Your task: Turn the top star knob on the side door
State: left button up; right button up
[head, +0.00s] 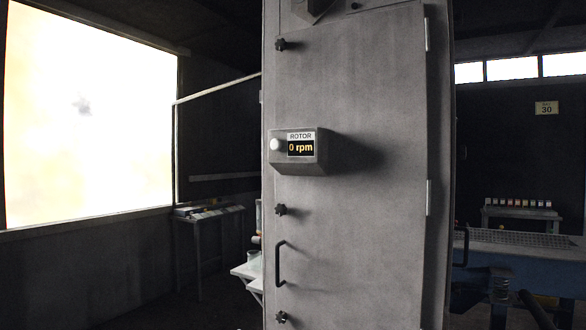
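The side door (375,220) is a tall grey metal panel in the middle of the head view, and it looks shut. Its top star knob (281,44) is small and black, near the upper left edge of the door. A second star knob (280,210) sits lower on the same edge, and a third star knob (281,317) is near the bottom of the picture. A black bar handle (280,263) is between the lower two knobs. Neither of my grippers is in view.
A grey box with a display reading "ROTOR 0 rpm" (300,149) juts out from the door below the top knob. A side table (210,212) stands at left under a bright window. At right are a blue machine frame (520,265) and a shelf with small containers (520,210).

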aim_at(281, 45)
jog(key=z, duration=0.3)
jog(key=k, duration=0.3)
jog(key=u, duration=1.15)
jog(key=i, duration=1.05)
jog(key=z, duration=0.8)
jog(key=i, duration=0.7)
jog(key=z, duration=0.7)
